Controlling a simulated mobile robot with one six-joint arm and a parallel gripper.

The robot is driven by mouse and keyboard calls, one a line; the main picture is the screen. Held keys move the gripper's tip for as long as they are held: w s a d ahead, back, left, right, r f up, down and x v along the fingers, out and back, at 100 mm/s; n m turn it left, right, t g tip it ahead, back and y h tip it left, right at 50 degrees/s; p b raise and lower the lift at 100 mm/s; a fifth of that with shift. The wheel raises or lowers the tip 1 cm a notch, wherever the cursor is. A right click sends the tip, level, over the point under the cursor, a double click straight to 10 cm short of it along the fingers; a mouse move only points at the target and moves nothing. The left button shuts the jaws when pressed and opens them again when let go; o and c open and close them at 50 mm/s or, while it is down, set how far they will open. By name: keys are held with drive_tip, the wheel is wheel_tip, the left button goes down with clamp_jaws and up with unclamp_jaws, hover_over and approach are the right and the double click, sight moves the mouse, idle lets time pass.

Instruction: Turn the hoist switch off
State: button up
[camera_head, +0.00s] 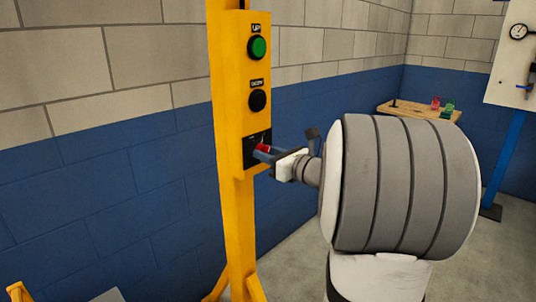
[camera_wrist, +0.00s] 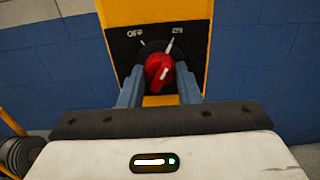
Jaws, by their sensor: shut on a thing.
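The hoist switch is a red rotary knob (camera_head: 262,147) on a black plate (camera_head: 250,152) low on the yellow panel. In the wrist view the knob (camera_wrist: 160,68) has a white mark slanting to the upper right, towards the right-hand label and away from the "OFF" label (camera_wrist: 135,33) at upper left. The right-hand label is too small to read surely. My gripper (camera_head: 266,153) reaches in from the right and is shut on the knob. Its blue-grey fingers (camera_wrist: 160,85) stand on either side of the knob in the wrist view.
Above the switch are a green "UP" button (camera_head: 257,47) and a black button (camera_head: 257,100). The yellow post (camera_head: 233,215) stands before a blue and grey block wall. A wooden table (camera_head: 415,113) with small coloured items and a gauge panel (camera_head: 508,60) are at the right.

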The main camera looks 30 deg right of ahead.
drive_tip(key=shift+f+b, duration=0.1)
drive_tip(key=shift+b, duration=0.35)
drive_tip(key=shift+c, duration=0.2)
drive_tip(key=shift+d+n+b, duration=0.1)
drive_tip(key=shift+n+b, duration=5.9)
drive_tip(key=shift+b, duration=2)
drive_tip(key=o, duration=1)
